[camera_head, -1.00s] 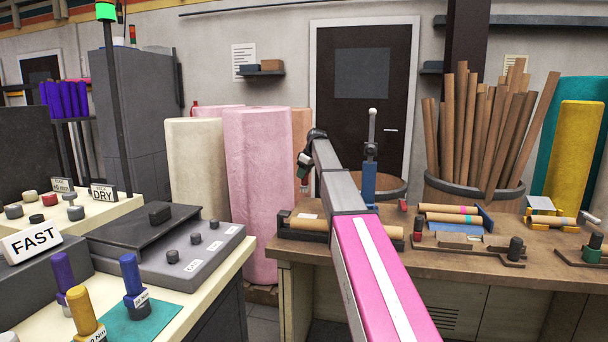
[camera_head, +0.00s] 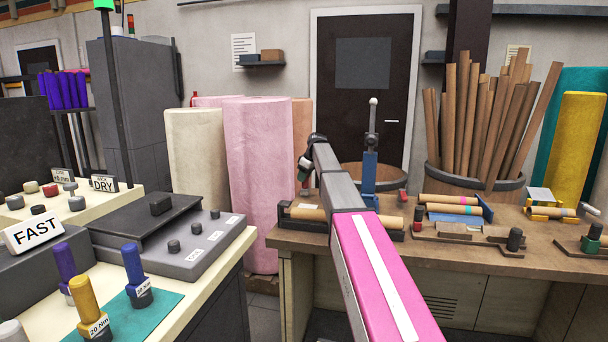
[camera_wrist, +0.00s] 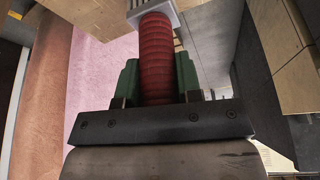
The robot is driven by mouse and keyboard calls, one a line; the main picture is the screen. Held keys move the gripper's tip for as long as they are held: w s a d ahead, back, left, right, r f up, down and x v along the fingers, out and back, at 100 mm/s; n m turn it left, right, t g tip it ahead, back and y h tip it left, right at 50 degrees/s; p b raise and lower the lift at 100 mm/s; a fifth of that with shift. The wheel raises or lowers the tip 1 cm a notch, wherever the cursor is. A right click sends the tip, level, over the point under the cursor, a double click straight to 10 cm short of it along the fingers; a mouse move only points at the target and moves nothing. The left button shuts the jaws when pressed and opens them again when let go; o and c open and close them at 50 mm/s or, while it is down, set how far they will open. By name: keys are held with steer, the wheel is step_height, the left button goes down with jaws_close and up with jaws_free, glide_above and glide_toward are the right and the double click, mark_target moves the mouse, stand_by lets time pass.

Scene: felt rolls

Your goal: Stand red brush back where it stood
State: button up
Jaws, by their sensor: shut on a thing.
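The red brush (camera_wrist: 158,55), with a ribbed handle, is held between the green fingers of my gripper (camera_wrist: 158,80) in the wrist view. A pale block (camera_wrist: 150,12) shows at its far end, at the top edge of the picture. In the head view my gripper (camera_head: 304,168) is small and dark at the far end of my arm, left of the blue press and above the bench. The brush is too small and covered there to make out clearly. I cannot tell which spot the brush stood in.
The wooden bench (camera_head: 400,250) carries a tan roll (camera_head: 312,213), a blue press (camera_head: 369,175), wooden holders (camera_head: 465,233) and small rolls. A pink felt roll (camera_head: 258,180) stands left of the bench. A control table with knobs and a FAST sign (camera_head: 35,232) fills the left.

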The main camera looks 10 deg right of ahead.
steer(key=shift+f, duration=0.55)
stand_by(0.6)
steer(key=o, duration=1.1)
steer(key=shift+c, duration=0.2)
steer(key=shift+r, duration=0.1)
steer(key=v, duration=1)
steer(key=shift+d+r, duration=0.15)
steer(key=shift+r, duration=0.15)
